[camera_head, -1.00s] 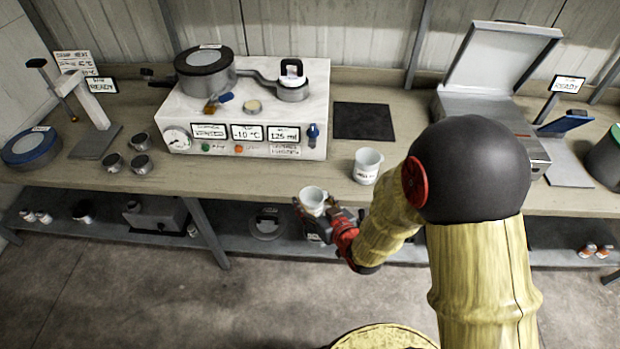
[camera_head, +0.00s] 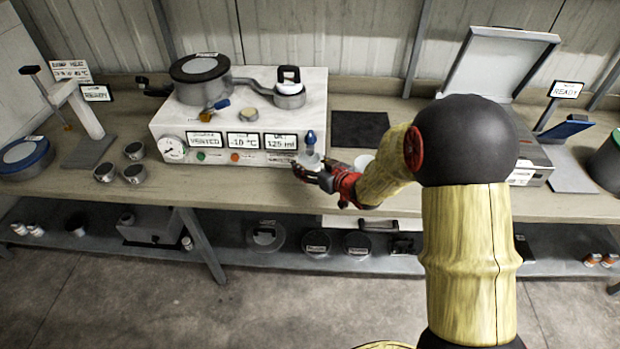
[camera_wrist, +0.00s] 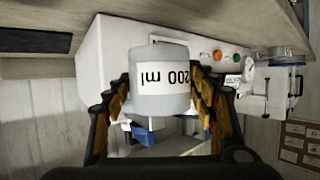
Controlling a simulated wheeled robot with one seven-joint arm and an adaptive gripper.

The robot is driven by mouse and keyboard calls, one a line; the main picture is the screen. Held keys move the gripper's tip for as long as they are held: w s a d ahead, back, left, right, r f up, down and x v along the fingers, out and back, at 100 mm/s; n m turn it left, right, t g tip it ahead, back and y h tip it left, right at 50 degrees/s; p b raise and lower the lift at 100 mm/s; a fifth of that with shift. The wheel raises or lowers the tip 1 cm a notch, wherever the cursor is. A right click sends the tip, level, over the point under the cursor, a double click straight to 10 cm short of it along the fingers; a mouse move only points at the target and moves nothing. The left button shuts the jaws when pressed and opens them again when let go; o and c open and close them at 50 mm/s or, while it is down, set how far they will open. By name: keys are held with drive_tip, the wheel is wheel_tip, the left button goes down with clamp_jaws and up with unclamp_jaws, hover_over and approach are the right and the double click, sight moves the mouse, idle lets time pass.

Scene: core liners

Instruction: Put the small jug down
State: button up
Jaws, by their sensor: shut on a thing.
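The small jug (camera_wrist: 160,95) is pale and translucent, and its 200 ml label appears upside down in the wrist view. My gripper (camera_wrist: 160,85) is shut on it, one finger on each side. In the head view the jug (camera_head: 308,161) is at the tip of my gripper (camera_head: 314,172), just in front of the white machine's lower right corner. It is at the bench (camera_head: 245,195) front area; I cannot tell whether its base touches the top. My gripper and arm partly hide it there.
A second white jug (camera_head: 363,161) stands behind my forearm, mostly hidden. The white machine (camera_head: 175,122) with displays is close to the held jug. A dark mat (camera_head: 359,129) lies to its right. Small dark cups (camera_head: 134,172) stand at left. The bench left of my gripper is clear.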

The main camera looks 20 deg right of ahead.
drive_tip(key=shift+w+d+f, duration=0.1)
drive_tip(key=shift+w+d, duration=0.1)
drive_tip(key=shift+w, duration=0.25)
drive_tip(key=shift+w+d, duration=0.15)
drive_tip(key=shift+w, duration=0.3)
drive_tip(key=shift+s+f+b, duration=0.15)
drive_tip(key=shift+f+b, duration=0.25)
drive_tip(key=shift+f, duration=0.35)
wheel_tip(320, 180, down, 5)
drive_tip(key=b, duration=0.2)
drive_tip(key=shift+a+f+b, duration=0.1)
drive_tip(key=shift+f+b, duration=0.05)
drive_tip(key=shift+b, duration=0.25)
drive_tip(key=shift+w+f, duration=0.15)
drive_tip(key=shift+w, duration=0.05)
drive_tip(key=o, duration=1.1)
drive_tip(key=shift+o, duration=0.4)
